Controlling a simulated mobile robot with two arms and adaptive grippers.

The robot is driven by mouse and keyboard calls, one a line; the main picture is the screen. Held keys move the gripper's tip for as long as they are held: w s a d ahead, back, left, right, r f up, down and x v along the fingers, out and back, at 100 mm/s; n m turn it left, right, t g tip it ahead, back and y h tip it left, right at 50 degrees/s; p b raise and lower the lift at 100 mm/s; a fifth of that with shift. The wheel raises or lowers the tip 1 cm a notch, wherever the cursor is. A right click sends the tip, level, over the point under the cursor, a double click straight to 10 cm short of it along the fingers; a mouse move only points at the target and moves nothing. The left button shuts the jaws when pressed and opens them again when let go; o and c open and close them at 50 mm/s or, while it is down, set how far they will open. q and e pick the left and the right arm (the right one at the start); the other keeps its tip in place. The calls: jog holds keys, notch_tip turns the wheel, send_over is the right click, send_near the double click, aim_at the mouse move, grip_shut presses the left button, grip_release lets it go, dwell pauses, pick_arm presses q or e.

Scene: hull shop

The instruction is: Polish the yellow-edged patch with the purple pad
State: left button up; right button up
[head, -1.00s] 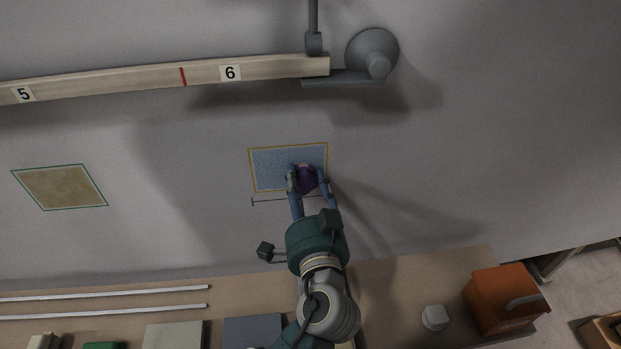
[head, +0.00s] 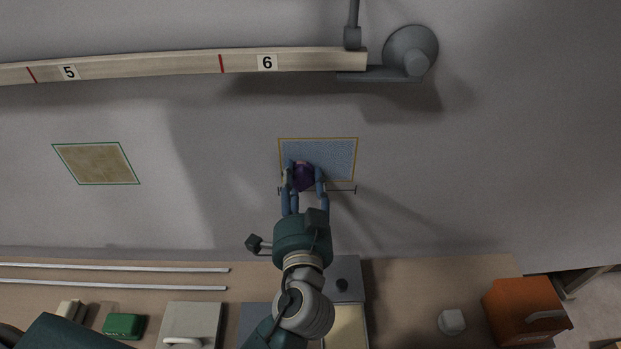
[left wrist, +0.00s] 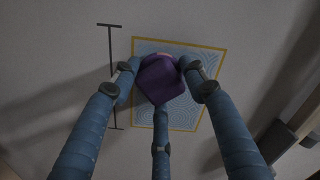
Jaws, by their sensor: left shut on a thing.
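The yellow-edged patch (head: 335,155) is a speckled blue-grey rectangle on the grey wall, right of the picture's middle in the head view. My left gripper (head: 304,176) is shut on the purple pad (head: 303,179) in front of the patch's lower left part. In the left wrist view the purple pad (left wrist: 161,80) sits between the fingers and covers part of the patch (left wrist: 205,58). I cannot tell whether the pad touches the surface. My right gripper is not in view.
A wooden batten (head: 190,66) numbered 5 and 6 runs above, ending at a grey round mount (head: 411,52). A green-edged tan patch (head: 98,163) is at left.

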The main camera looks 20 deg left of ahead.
aim_at(283, 169)
pick_arm(q)
jog(key=shift+s+a, duration=0.25)
jog(key=shift+a, duration=0.7)
jog(key=shift+s+a, duration=0.25)
jog(key=shift+a, duration=0.7)
jog(key=o, duration=0.4)
jog(key=shift+c, duration=1)
jog(key=shift+s+d, duration=0.1)
jog(key=shift+s+d, duration=0.1)
jog(key=shift+s, duration=0.35)
